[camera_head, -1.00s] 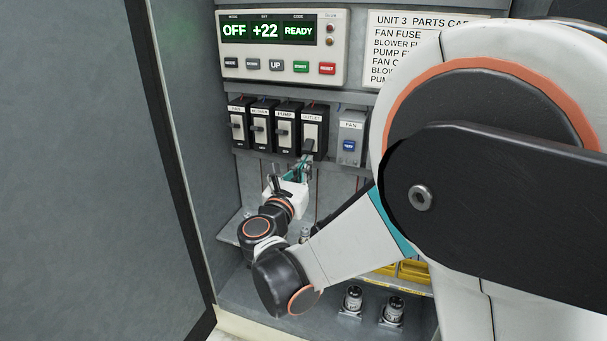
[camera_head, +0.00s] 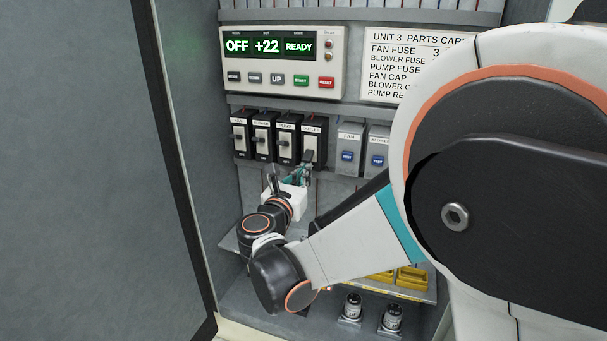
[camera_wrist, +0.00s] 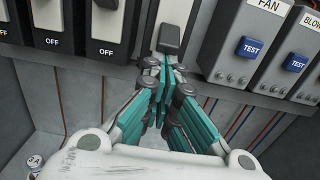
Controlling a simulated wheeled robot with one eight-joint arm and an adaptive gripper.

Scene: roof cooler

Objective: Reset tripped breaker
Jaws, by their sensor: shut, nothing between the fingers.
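A row of black breakers labelled FAN (camera_head: 240,137), BLOWER (camera_head: 263,138), PUMP (camera_head: 287,141) and OUTLET (camera_head: 314,133) hangs on the cabinet's back wall. The OUTLET lever (camera_wrist: 170,40) points down, lower than the other levers; its OFF mark is hidden. In the wrist view two breakers to its left show OFF (camera_wrist: 106,51) marks. My gripper (camera_head: 303,174) is shut and empty, just below the OUTLET breaker. In the wrist view its teal-sided fingertips (camera_wrist: 166,66) are right under the lever, and I cannot tell whether they touch it.
Grey modules with blue TEST buttons, FAN (camera_head: 348,146) and BLOWER (camera_head: 378,150), stand right of the breakers. A control panel (camera_head: 284,90) above reads OFF, +22, READY. A parts card (camera_head: 410,45) is beside it. The cabinet door (camera_head: 80,170) stands at left. Cylindrical parts (camera_head: 352,308) sit below.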

